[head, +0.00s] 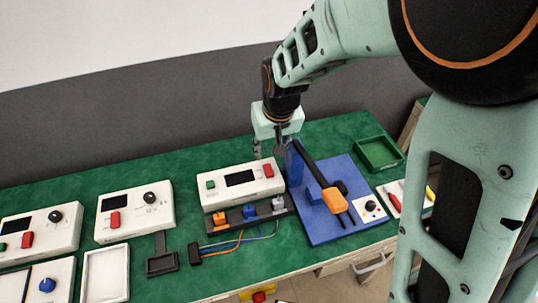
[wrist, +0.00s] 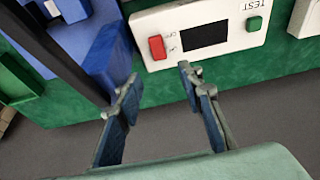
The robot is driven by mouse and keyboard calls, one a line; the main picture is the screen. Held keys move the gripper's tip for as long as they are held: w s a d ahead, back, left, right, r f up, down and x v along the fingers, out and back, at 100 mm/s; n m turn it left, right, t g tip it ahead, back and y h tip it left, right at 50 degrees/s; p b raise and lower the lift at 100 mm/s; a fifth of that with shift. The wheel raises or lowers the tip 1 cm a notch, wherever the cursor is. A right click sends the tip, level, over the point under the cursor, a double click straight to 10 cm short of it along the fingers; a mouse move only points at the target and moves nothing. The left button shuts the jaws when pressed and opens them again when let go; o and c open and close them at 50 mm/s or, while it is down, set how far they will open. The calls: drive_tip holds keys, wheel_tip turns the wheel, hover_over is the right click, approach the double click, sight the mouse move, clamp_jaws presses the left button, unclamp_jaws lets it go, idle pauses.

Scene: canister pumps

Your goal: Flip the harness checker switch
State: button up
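The harness checker (head: 214,188) is a white box marked TEST, with a dark screen, a green button and a red switch (head: 268,170) at its right end. In the wrist view the checker (wrist: 222,45) appears upside down, and its red switch (wrist: 157,47) lies just beyond the fingertips, beside small on/off lettering too blurred to read fully. My gripper (head: 268,153) hangs at the back edge of the checker, near the switch end. In the wrist view my gripper (wrist: 157,84) has its two fingers apart with nothing between them, and is not touching the switch.
A blue fixture (head: 333,226) with a dark upright bar stands right of the checker, close to one finger. A rack (head: 244,222) with coloured connectors lies in front. A green tray (head: 379,153) is at the back right. Other white boxes (head: 135,211) stand left.

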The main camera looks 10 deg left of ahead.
drive_tip(key=shift+v, duration=1.45)
